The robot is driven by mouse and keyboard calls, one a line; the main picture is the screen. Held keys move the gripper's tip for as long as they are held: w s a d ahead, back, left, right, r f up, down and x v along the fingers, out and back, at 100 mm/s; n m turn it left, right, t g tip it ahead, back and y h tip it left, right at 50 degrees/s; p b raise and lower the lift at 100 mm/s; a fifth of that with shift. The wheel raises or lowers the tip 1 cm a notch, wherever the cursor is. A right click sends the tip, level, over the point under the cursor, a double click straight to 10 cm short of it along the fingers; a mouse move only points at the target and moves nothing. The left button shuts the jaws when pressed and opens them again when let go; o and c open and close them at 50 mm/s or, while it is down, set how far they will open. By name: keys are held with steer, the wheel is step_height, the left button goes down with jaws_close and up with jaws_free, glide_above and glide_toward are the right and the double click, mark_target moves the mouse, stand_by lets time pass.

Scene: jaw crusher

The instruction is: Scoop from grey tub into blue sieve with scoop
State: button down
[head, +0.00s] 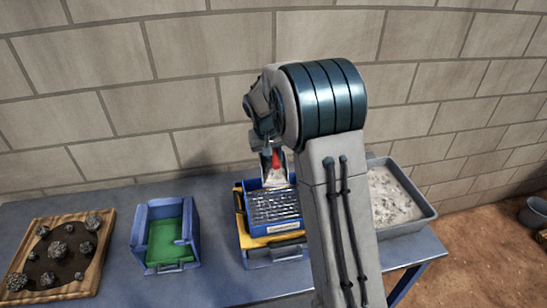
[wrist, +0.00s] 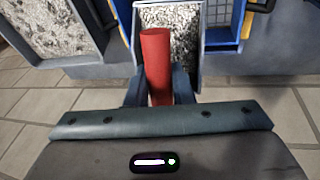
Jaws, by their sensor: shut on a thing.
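My gripper (wrist: 158,88) is shut on the red handle of the scoop (wrist: 156,60). In the wrist view the scoop's pan lies beyond the handle and holds pale grey granular material. In the head view the scoop (head: 273,180) shows below my wrist, over the back part of the blue sieve (head: 262,229). The sieve has a barred grey mesh and sits on a yellow and blue box. The grey tub (head: 421,222), holding pale grainy material, stands right of the sieve, partly hidden by my arm. The tub also shows at upper left in the wrist view (wrist: 88,18).
A blue bin with a green inside (head: 141,238) stands left of the sieve. A wooden tray (head: 91,278) with several dark rocks is at far left. All stand on a blue-grey table (head: 222,275) before a block wall. A bucket (head: 535,215) is on the ground at far right.

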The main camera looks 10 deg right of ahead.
mark_target(277, 170)
steer(key=shift+s+a+f+m+t+b, duration=0.15)
steer(key=shift+s+t+b, duration=0.8)
steer(key=shift+b, duration=2.55)
steer(key=shift+s+f+m+t+b, duration=0.15)
steer(key=shift+s+t+b, duration=0.75)
steer(key=shift+b, duration=2.6)
steer(key=shift+t+h+b, duration=0.25)
steer(key=shift+h+b, duration=0.05)
steer(key=shift+b, duration=0.1)
steer(key=shift+s+b, duration=0.15)
steer(key=shift+b, duration=0.75)
steer(key=shift+t+b, duration=0.3)
steer(key=shift+b, duration=0.1)
steer(key=b, duration=0.2)
steer(key=shift+s+f+t+b, duration=0.1)
steer(key=shift+s+t+b, duration=0.2)
steer(key=b, duration=0.2)
steer(key=shift+s+f+t+b, duration=0.1)
steer(key=shift+s+t+b, duration=0.2)
steer(key=shift+b, duration=0.05)
steer(key=b, duration=0.2)
steer(key=shift+s+a+f+t+b, duration=0.1)
steer(key=shift+s+t+b, duration=0.15)
steer(key=shift+t+b, duration=0.05)
steer(key=b, duration=0.2)
steer(key=shift+s+f+t+b, duration=0.1)
steer(key=shift+s+t+b, duration=0.15)
steer(key=shift+t+b, duration=0.05)
